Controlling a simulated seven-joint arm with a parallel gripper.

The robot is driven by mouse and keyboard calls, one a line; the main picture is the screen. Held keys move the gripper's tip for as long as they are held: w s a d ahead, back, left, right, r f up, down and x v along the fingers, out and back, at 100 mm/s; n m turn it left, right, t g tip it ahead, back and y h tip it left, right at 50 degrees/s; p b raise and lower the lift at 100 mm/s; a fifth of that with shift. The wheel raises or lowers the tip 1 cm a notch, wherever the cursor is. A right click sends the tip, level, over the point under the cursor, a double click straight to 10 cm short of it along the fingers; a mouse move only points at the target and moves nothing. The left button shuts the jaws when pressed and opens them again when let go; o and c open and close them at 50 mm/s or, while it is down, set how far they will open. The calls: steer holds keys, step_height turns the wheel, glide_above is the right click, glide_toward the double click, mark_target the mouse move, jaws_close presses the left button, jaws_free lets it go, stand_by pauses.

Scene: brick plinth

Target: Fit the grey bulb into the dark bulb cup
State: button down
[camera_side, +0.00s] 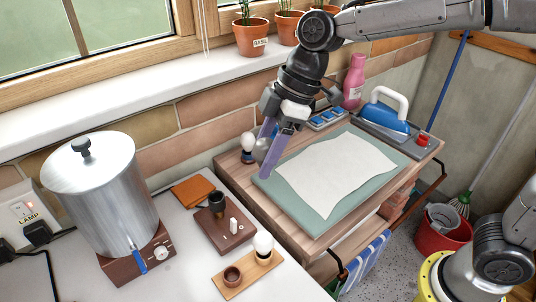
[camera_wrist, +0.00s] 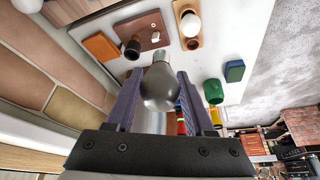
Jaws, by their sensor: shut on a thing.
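My gripper (camera_side: 262,158) has purple fingers shut on the grey bulb (camera_side: 262,146), above the near left corner of the green mat. In the wrist view the grey bulb (camera_wrist: 160,88) sits between the fingertips (camera_wrist: 157,82), its metal base pointing away from the palm. The dark bulb cup (camera_side: 217,203) stands upright on a brown board (camera_side: 238,238) on the white table, below and left of my gripper. The dark cup (camera_wrist: 133,47) also shows in the wrist view, beyond the bulb and apart from it. A small white switch is on the same board.
A light wooden board (camera_side: 220,283) holds a white bulb (camera_side: 263,243) and a brown cup (camera_side: 232,275). Another white bulb (camera_side: 248,142) stands close behind my gripper. A metal urn (camera_side: 100,185) rises at left. An orange pad (camera_side: 193,191) lies behind the dark cup.

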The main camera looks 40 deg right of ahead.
steer(key=a+f, duration=0.5)
steer(key=a, duration=0.2)
steer(key=n, duration=0.1)
glide_above(224, 277)
steer(key=d, duration=0.1)
step_height(224, 277, down, 4)
steer(key=shift+g, duration=0.3)
steer(key=shift+s+d+f, duration=0.1)
steer(key=shift+f, duration=1.3)
steer(key=shift+s+d+f, duration=0.1)
steer(key=shift+f, duration=1.25)
steer(key=shift+f, duration=1.85)
steer(key=shift+c, duration=0.9)
jaws_free()
